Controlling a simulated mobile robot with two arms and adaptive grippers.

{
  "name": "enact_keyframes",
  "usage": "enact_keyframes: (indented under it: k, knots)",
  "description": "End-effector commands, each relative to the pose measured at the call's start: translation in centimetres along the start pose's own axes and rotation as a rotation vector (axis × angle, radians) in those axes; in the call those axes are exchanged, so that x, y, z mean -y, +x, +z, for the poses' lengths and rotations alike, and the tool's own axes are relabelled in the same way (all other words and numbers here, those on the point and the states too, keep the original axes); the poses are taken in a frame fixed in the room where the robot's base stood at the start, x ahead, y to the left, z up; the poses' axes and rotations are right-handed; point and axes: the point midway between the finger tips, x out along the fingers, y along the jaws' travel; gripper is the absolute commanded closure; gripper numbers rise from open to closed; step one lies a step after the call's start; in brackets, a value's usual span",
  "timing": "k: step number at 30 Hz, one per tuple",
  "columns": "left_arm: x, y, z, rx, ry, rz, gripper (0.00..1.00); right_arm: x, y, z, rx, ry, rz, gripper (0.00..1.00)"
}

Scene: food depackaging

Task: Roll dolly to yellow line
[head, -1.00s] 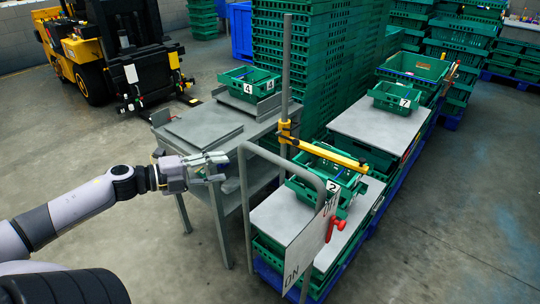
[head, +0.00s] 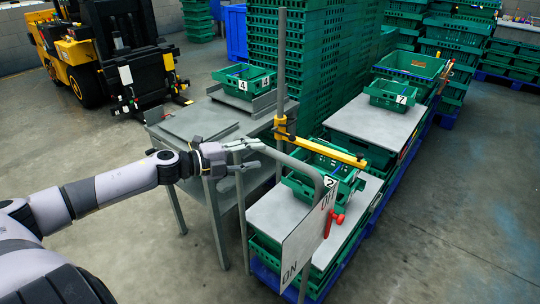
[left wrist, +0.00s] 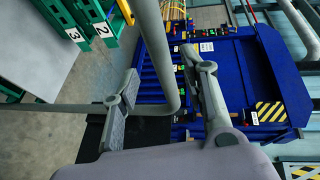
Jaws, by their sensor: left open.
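The dolly has a blue base (head: 268,281) under stacked green crates topped by a grey board (head: 284,215). A grey tubular handle (head: 300,167) rises at its near end. My left gripper (head: 257,155) is open at the handle's upper left corner. In the left wrist view, the handle's bent tube (left wrist: 157,55) passes between the spread fingers of the left gripper (left wrist: 162,68), which are not closed on it. I cannot clearly make out the yellow line near the dolly. My right gripper is not in view.
A grey table (head: 212,120) with a numbered crate (head: 240,80) stands left of the dolly. A white ON/OFF sign (head: 300,247) and red lever (head: 333,220) are by the handle. Tall green crate stacks (head: 310,60) stand behind. A yellow forklift (head: 72,50) is back left. Floor at right is clear.

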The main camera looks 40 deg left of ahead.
Motion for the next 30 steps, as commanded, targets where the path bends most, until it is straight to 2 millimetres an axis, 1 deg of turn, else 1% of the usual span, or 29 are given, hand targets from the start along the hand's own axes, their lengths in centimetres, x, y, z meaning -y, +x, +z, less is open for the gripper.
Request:
enact_keyframes:
  k: [10, 18, 24, 30]
  knots:
    - [0.2, 2.7, 0.0, 0.0, 0.001, -0.004, 0.6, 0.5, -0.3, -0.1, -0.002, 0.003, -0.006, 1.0]
    - [0.1, 4.8, 0.0, 0.001, -0.003, -0.003, 0.6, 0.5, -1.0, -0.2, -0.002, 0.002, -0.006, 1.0]
    - [0.1, 5.5, 0.0, 0.001, -0.002, -0.001, 0.6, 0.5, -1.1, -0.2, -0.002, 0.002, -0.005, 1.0]
    - [0.0, 5.6, 0.0, 0.0, -0.002, 0.0, 0.6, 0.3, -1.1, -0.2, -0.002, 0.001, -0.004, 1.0]
